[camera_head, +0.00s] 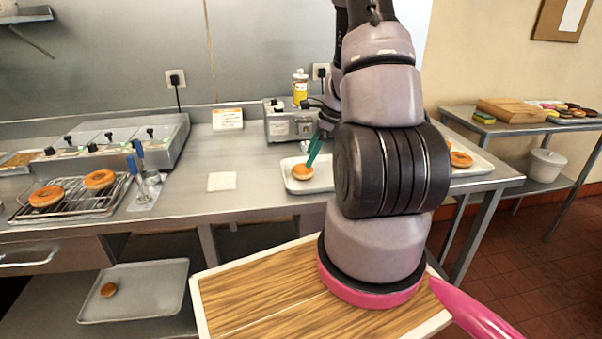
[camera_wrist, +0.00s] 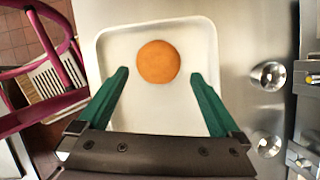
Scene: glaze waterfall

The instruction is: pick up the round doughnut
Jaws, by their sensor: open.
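A round, golden-brown doughnut (camera_head: 302,172) without a visible hole lies on a white tray (camera_head: 322,184) on the steel counter. In the wrist view the doughnut (camera_wrist: 158,61) lies towards the far side of the tray (camera_wrist: 112,45). My gripper (camera_head: 314,148) has green fingers and is just above and beside the doughnut in the head view. In the wrist view my gripper (camera_wrist: 158,76) is open and empty, one fingertip on each side of the doughnut, with gaps between. My arm hides the tray's right part in the head view.
Ring doughnuts (camera_head: 46,196) sit on a wire rack (camera_head: 85,210) at left. Another doughnut (camera_head: 461,159) is on a tray right of my arm. A grey control box (camera_head: 290,122) stands behind the white tray. Metal knobs (camera_wrist: 268,75) show at right in the wrist view.

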